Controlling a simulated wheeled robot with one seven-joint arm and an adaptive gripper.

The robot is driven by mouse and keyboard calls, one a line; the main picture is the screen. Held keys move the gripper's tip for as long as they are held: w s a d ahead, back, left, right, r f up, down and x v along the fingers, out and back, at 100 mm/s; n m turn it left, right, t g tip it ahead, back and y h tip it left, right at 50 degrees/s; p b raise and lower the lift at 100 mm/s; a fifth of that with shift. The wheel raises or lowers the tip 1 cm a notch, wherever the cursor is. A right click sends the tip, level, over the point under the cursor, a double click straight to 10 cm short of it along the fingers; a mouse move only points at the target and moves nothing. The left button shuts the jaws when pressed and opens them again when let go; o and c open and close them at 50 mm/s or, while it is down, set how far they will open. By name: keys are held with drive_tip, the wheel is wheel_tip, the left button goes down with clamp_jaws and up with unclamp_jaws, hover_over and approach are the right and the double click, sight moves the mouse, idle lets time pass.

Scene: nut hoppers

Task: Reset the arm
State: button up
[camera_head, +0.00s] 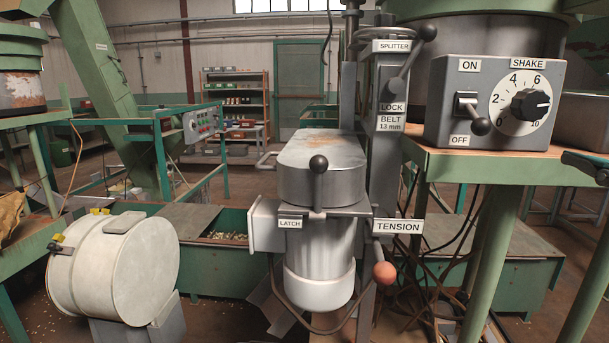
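My gripper and arm cannot be made out in the head view. A dark part with a black round end (601,176) juts in at the right edge; I cannot tell what it belongs to. A red-orange knob (384,272) sits below the TENSION label. A splitter lever with a black knob (427,32) is at the upper right of the column.
A grey control box (505,105) with an ON/OFF toggle and SHAKE dial stands on a green stand at right. A pale drum (135,265) is at lower left. A green bin (233,222) holds small pieces. Cables hang below the column.

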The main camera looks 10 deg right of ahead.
drive_tip(key=s+a+f+m+g+y+p, duration=0.2)
drive_tip(key=a+f+m+g+p, duration=0.2)
drive_tip(key=a+f+m+g, duration=0.2)
drive_tip(key=s+a+f+m+g+y+p, duration=0.2)
drive_tip(key=a+f+m+g+p, duration=0.3)
drive_tip(key=a+f+m+g, duration=0.1)
wheel_tip(320, 180, down, 4)
drive_tip(key=shift+s+a+r+m+g+y, duration=0.25)
drive_tip(key=shift+a+m+g+y, duration=0.25)
drive_tip(key=shift+a, duration=0.55)
